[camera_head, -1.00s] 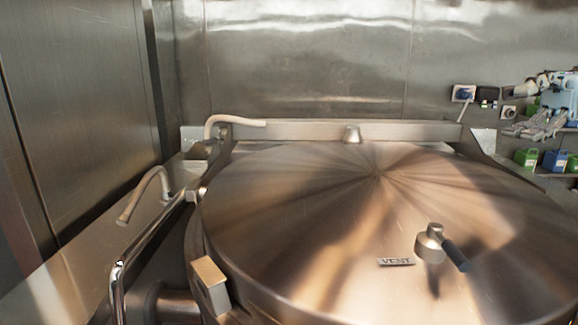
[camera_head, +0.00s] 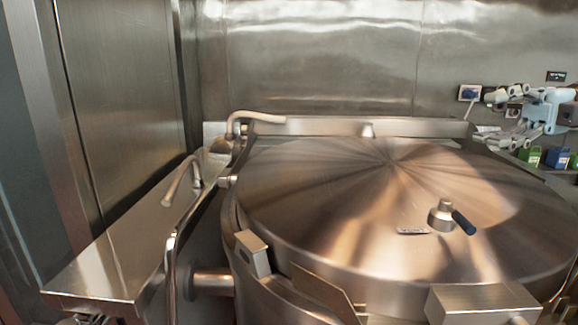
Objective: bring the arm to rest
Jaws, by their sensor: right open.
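My right gripper (camera_head: 503,140) is at the right edge of the view, above the far right rim of the kettle in the picture. Its grey fingers point left and are open, with nothing seen between them. Its pale blue and white arm comes in from the right. The big steel mixing kettle has a round lid (camera_head: 340,205), which is down. I do not make out my left gripper.
A steel side console (camera_head: 110,262) with a bent spout (camera_head: 178,182) stands left of the kettle. A steel box (camera_head: 482,303) sits at the kettle's front. Green and blue containers (camera_head: 557,158) stand at the right, near my gripper. Steel walls close the back and left.

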